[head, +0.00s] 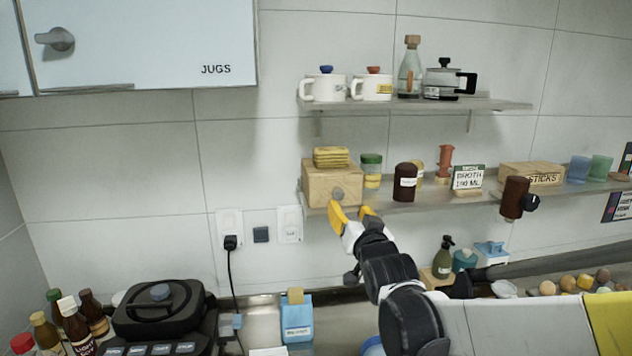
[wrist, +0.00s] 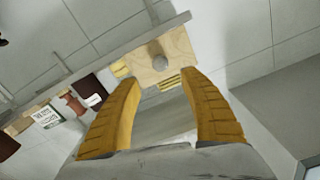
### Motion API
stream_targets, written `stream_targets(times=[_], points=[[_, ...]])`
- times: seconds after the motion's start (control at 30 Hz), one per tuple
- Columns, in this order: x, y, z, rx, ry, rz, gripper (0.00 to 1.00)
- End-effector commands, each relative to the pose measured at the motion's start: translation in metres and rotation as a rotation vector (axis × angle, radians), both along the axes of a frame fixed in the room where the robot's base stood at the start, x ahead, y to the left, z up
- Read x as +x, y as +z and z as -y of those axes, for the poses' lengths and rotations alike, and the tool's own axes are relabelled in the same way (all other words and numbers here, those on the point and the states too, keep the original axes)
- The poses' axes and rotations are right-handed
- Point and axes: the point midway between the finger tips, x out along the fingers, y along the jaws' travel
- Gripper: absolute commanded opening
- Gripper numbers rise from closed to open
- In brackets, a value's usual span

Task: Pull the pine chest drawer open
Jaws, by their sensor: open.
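The pine chest (head: 320,188) is a small light-wood box at the left end of the lower wall shelf. Its drawer front has a round grey knob (head: 338,194) and looks closed. The chest also shows in the wrist view (wrist: 168,62), with its knob (wrist: 160,63) facing the camera, beyond the fingertips. My gripper (head: 353,209) has yellow fingers and is just below and in front of the chest. In the wrist view the gripper (wrist: 160,80) is open, with nothing between its fingers. It appears apart from the knob.
Yellow folded cloths or sponges (head: 331,157) lie on the chest. A green-lidded jar (head: 371,170) and a dark brown jar (head: 405,182) stand to its right on the shelf (head: 430,203). A black appliance (head: 160,308) and bottles stand below left. The wall left of the chest is clear.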

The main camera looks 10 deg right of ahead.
Motion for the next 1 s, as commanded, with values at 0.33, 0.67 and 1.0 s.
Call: stream_targets(times=[0.33,0.67,1.0], points=[[0.058,-0.003,0.000,0.001,0.000,0.003,0.51],[0.103,-0.002,0.000,0.000,0.000,0.002,0.51],[0.106,0.000,0.000,0.000,0.000,0.002,0.50]])
